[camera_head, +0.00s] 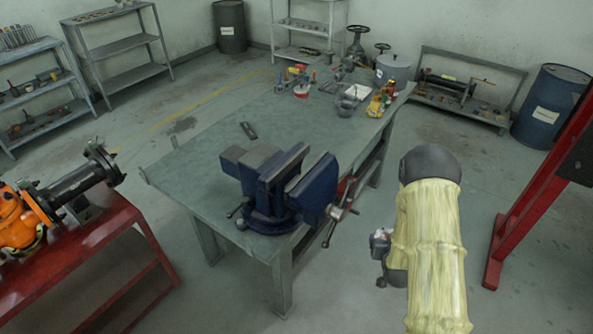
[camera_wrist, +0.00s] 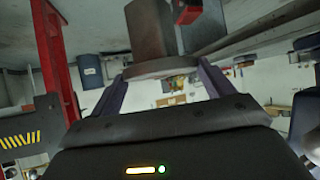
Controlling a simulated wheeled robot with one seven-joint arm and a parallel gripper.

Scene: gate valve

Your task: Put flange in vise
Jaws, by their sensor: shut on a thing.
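The blue vise (camera_head: 270,185) is mounted at the near corner of the workbench, its jaws apart with nothing between them. In the wrist view, my gripper (camera_wrist: 162,73) has its two dark purple fingers on either side of a grey disc-like part, which I take as the flange (camera_wrist: 163,67). A grey-brown body rises above the disc in that view. In the head view my yellow-sleeved arm is right of the bench, apart from the vise. My fingers and the held part are not clear there; small grey pieces show at the arm's left side.
The green-grey workbench (camera_head: 205,150) holds tools and cans at its far end. A red cart (camera_head: 100,240) with an orange valve body (camera_head: 17,218) stands left. A red frame (camera_head: 540,180) and blue drum (camera_head: 548,105) are right. Floor between bench and red frame is clear.

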